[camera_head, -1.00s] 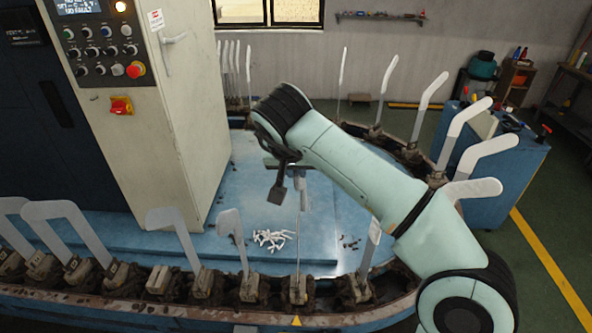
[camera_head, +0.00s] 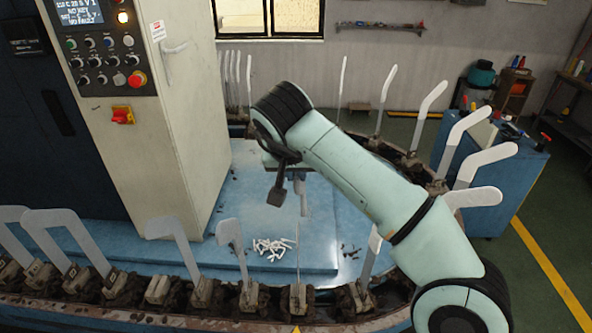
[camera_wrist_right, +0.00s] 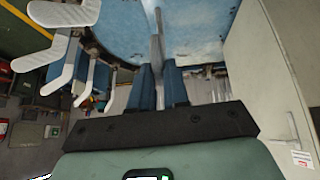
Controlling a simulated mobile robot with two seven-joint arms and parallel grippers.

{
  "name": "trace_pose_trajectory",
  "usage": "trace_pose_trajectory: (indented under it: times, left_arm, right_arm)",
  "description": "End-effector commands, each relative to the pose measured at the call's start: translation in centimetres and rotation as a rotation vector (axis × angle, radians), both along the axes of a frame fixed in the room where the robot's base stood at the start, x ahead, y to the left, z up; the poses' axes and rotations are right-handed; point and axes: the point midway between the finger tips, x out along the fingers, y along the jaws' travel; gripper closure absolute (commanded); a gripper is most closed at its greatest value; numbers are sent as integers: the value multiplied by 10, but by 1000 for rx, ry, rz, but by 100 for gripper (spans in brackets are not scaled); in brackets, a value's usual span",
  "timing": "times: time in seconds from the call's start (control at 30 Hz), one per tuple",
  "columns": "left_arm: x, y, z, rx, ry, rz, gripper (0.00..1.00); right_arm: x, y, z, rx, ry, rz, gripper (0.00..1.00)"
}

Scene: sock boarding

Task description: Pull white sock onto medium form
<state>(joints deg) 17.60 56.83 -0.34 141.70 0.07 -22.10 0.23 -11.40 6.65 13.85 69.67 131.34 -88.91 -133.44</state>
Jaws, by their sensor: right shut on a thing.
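My right gripper (camera_head: 290,195) hangs from the mint-green arm above the blue deck, just above a thin form (camera_head: 298,262) seen edge-on in the front row. In the right wrist view, its two blue fingers (camera_wrist_right: 161,86) are close together on a thin pale strip (camera_wrist_right: 157,45) that runs up between them. I cannot tell whether this strip is sock fabric or the form's edge. No white sock can be made out clearly. Pale foot-shaped forms (camera_head: 230,232) stand upright along the curved track. I cannot tell which is the medium form. My left gripper is not in view.
A tall cream and dark machine cabinet (camera_head: 185,130) with a button panel stands at the left. A pile of small white pieces (camera_head: 275,247) lies on the blue deck (camera_head: 320,225). More forms curve around the right. A blue tool cart (camera_head: 505,190) stands beyond them.

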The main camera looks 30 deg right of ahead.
Motion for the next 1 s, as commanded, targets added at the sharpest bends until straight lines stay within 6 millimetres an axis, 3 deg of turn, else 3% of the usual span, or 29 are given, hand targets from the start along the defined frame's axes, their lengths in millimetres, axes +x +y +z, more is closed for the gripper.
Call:
trace_pose_trajectory:
  times: [1.0]
  left_arm:
    - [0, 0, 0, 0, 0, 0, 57]
  right_arm:
    - [0, 4, 0, 52, -24, 25, 100]
